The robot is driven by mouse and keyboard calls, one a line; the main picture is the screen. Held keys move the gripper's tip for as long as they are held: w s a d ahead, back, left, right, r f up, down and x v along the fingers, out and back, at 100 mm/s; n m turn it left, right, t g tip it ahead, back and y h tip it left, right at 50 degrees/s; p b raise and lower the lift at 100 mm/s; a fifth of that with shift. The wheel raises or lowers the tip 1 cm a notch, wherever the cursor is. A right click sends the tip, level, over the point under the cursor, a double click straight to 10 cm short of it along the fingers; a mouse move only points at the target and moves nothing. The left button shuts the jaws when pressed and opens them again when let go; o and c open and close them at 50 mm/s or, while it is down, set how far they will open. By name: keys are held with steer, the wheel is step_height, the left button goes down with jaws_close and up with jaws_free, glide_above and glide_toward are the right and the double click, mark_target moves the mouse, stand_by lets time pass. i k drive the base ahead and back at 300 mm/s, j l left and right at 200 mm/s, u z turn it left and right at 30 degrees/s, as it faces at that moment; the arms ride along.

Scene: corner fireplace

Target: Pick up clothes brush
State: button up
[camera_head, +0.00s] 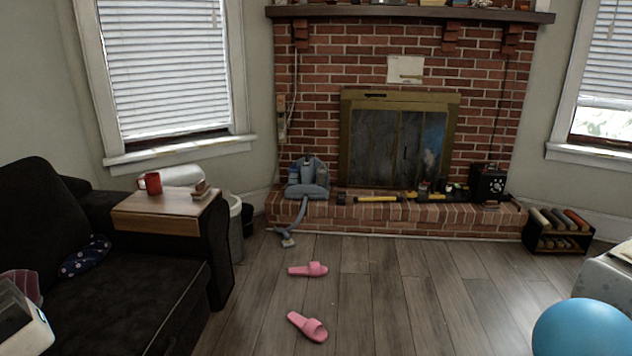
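I cannot pick out the clothes brush for certain in the head view. A small brown and pale item (201,188) lies at the right end of the wooden tray table (150,222) on the sofa arm; it is too small to tell whether it is a brush. A red mug (151,183) and a white rounded item (183,175) stand on the same tray table. Several small items lie on the brick hearth, among them a yellow-handled tool (377,199); these are also too small to name surely. My gripper is not in view.
The wooden floor (385,290) ahead is mostly clear, with two pink slippers (310,269) on it. A dark sofa (110,300) fills the left. A blue ball (582,328) is at lower right. A grey vacuum (308,180) stands on the hearth (430,216), its hose reaching the floor.

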mark_target(201, 188)
steer(key=i+l+u, duration=0.1)
steer(key=i, duration=1.1)
steer(key=i+u, duration=0.35)
steer(key=i, duration=0.15)
steer(key=i+u, duration=0.4)
steer(key=i, duration=0.15)
steer(key=i+l+u, duration=0.1)
steer(key=i+u, duration=0.2)
steer(key=i, duration=0.55)
